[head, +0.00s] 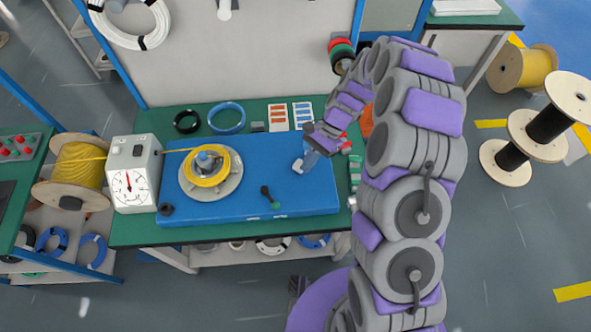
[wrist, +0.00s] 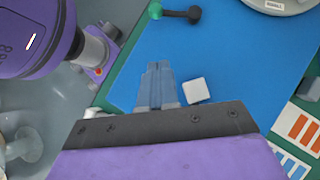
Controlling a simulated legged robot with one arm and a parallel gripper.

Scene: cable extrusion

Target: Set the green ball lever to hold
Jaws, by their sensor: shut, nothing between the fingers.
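The green ball lever (head: 270,198) lies on the front right part of the blue board, a dark arm with a green ball at its front end. It also shows at the top of the wrist view (wrist: 178,12), with the green ball to the left. My gripper (head: 303,165) is over the right part of the blue board, to the right of and behind the lever, and apart from it. In the wrist view its fingers (wrist: 160,72) are together and empty, beside a small white block (wrist: 195,90).
The blue board (head: 240,150) also bears a turntable with a yellow cable coil (head: 207,178). A white dial gauge (head: 133,187) stands at its left, by a yellow cable spool (head: 80,165). Orange and blue label cards (head: 278,117) lie behind. The board between gripper and lever looks clear.

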